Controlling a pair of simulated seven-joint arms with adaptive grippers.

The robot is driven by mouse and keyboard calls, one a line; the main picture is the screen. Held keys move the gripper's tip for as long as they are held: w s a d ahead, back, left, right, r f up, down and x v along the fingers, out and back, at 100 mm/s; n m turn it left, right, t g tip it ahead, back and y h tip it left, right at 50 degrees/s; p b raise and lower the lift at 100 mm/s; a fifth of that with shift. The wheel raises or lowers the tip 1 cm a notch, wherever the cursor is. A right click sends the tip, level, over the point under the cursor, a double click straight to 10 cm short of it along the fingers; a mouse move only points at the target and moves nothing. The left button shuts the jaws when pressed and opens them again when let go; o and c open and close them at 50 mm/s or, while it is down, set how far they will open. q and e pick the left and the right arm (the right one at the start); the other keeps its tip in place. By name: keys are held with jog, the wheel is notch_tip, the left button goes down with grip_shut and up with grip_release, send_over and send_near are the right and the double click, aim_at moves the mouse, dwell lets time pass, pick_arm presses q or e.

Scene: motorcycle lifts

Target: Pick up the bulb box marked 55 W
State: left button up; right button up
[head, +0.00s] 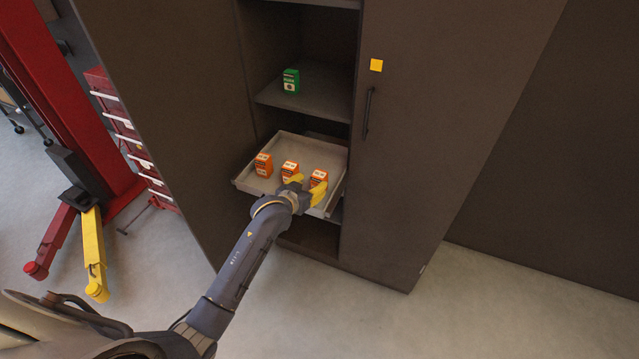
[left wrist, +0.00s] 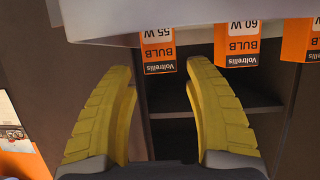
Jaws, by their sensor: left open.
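Three orange and white bulb boxes stand in a row on a pulled-out tray (head: 243,183) in the cabinet. The box marked 55 W (left wrist: 158,45) shows upside down in the left wrist view, between the finger lines and beyond the tips. It matches the rightmost box (head: 319,177) in the head view. The box marked 60 W (left wrist: 238,45) is the middle one (head: 289,169). The third box (head: 264,165) is at the left; its marking is cut off in the wrist view. My left gripper (head: 308,188) is open and empty, just in front of the 55 W box. My right gripper is out of view.
A green box (head: 291,81) stands on the shelf (head: 315,98) above the tray. A closed cabinet door (head: 430,110) with a handle (head: 368,112) is just right. A red and yellow lift (head: 93,250) stands at left. The floor in front is clear.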

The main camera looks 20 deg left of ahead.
aim_at(316, 181)
pick_arm(q)
jog(key=shift+x, duration=3.45)
jog(key=shift+c, duration=0.5)
jog(key=c, duration=0.9)
